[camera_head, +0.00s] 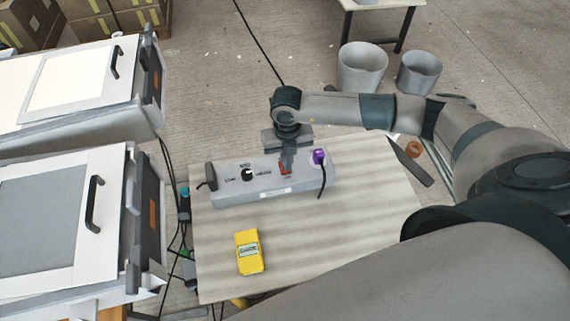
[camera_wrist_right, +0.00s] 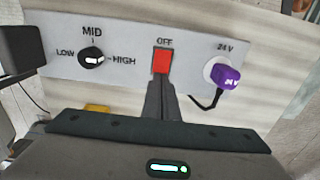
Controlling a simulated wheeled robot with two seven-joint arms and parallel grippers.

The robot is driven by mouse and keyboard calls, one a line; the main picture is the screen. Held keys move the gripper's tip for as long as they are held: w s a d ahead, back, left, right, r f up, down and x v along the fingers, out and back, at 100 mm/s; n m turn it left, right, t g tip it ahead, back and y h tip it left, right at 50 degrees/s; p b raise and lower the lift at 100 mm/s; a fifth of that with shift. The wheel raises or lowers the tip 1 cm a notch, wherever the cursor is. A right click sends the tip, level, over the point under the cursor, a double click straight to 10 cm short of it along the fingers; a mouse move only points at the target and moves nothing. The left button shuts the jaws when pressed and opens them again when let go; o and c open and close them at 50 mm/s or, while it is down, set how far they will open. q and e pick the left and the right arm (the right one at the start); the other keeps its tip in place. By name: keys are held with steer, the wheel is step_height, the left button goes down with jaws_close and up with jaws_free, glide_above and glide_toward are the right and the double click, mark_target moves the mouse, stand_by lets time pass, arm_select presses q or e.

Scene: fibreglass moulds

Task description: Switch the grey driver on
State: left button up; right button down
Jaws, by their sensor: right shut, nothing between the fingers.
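The grey driver (camera_head: 232,190) is a long box on the table, with a black knob (camera_head: 247,174), a red rocker switch (camera_head: 284,168) and a purple plug (camera_head: 319,157). In the right wrist view the red switch (camera_wrist_right: 162,61) sits below the word OFF, between the knob (camera_wrist_right: 93,58) and the purple plug (camera_wrist_right: 226,76). My right gripper (camera_head: 287,163) is shut and empty over the driver. Its fingertips (camera_wrist_right: 161,80) are at the switch's lower edge; I cannot tell whether they touch it. The fingers hide what lies below the switch. My left gripper is not in view.
A yellow device (camera_head: 249,252) lies on the pale wooden table (camera_head: 335,235) in front of the driver. Two white-lidded machines (camera_head: 50,215) stand at the left. Grey bins (camera_head: 362,68) stand on the floor behind. The table's front right is clear.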

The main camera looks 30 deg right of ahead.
steer(key=shift+f+b, duration=0.6)
steer(key=shift+f, duration=0.15)
stand_by(0.8)
steer(key=shift+r, duration=0.1)
step_height(320, 180, up, 7)
steer(key=p, duration=0.4)
stand_by(0.5)
steer(key=shift+s, duration=0.1)
stand_by(0.6)
